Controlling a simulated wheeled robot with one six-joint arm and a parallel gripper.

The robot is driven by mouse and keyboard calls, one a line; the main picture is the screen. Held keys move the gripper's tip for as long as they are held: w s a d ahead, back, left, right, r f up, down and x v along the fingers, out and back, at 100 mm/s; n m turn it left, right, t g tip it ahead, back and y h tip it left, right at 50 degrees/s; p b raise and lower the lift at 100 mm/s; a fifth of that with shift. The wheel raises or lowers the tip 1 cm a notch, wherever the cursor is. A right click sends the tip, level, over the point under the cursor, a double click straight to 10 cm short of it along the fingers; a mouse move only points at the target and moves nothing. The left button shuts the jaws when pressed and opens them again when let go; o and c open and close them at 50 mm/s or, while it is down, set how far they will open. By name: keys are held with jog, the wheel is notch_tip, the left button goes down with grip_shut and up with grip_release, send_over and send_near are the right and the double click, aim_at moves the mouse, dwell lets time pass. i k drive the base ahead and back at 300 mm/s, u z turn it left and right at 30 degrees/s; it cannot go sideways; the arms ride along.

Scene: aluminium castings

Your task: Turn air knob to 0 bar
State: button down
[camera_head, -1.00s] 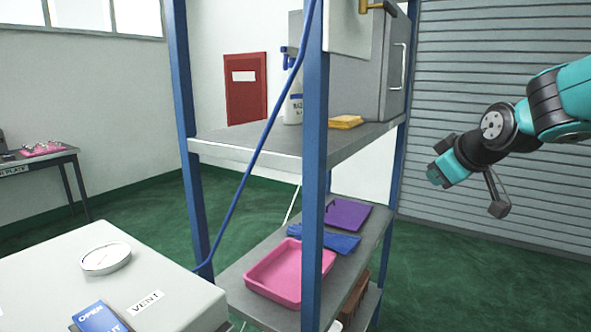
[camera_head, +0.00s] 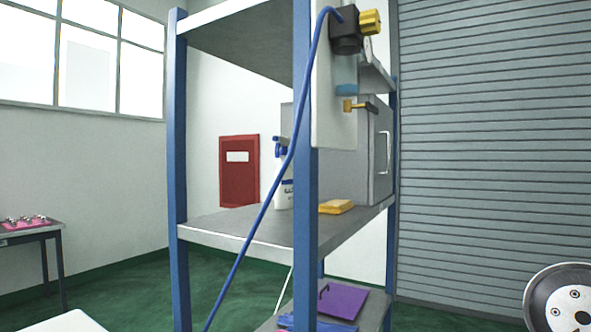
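A yellow knob (camera_head: 371,21) sits on a black regulator body (camera_head: 346,32) near the top of the rack. The regulator is fixed to a pale panel (camera_head: 333,125) beside the front blue post. A blue hose (camera_head: 262,200) runs from it down to the lower left. A gauge edge-on seems to show just below the knob; no pressure reading can be made out. A brass-coloured valve handle (camera_head: 358,105) is lower on the panel.
The blue-post rack has a middle shelf (camera_head: 240,232) with a spray bottle (camera_head: 284,185), a yellow cloth (camera_head: 336,207) and a grey cabinet (camera_head: 380,150). A purple item (camera_head: 335,299) lies below. The space before the shutter (camera_head: 470,150) looks clear.

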aim_at(371, 23)
jog(key=z, duration=1.25)
jog(key=k, duration=0.85)
jog(key=u, duration=1.2)
